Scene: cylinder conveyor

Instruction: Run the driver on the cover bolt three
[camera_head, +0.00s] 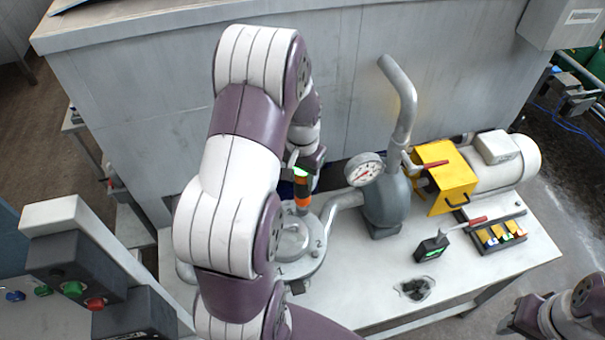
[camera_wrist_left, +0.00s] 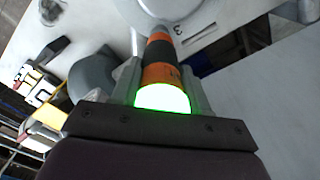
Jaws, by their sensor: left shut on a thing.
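The driver (camera_head: 302,190) is an orange and black tool with a bright green glowing end. My left gripper (camera_head: 306,166) is shut around it and holds it nose down at the far side of the round grey cover (camera_head: 294,243). In the left wrist view, the driver (camera_wrist_left: 160,60) sits between both fingers, and its nose points at the cover's edge beside a printed 3. The driver hides bolt three, so I cannot tell whether the nose touches it. Marks 1 and 2 show on the cover's near side. My right gripper (camera_head: 518,318) is partly in view at the lower right.
A pressure gauge (camera_head: 364,169) and grey pump body (camera_head: 388,203) stand close right of the driver. A yellow guard (camera_head: 444,178) and motor (camera_head: 502,163) are farther right. A black box with a green display (camera_head: 431,249) sits on the pale table (camera_head: 490,268). A button panel (camera_head: 75,270) is at left.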

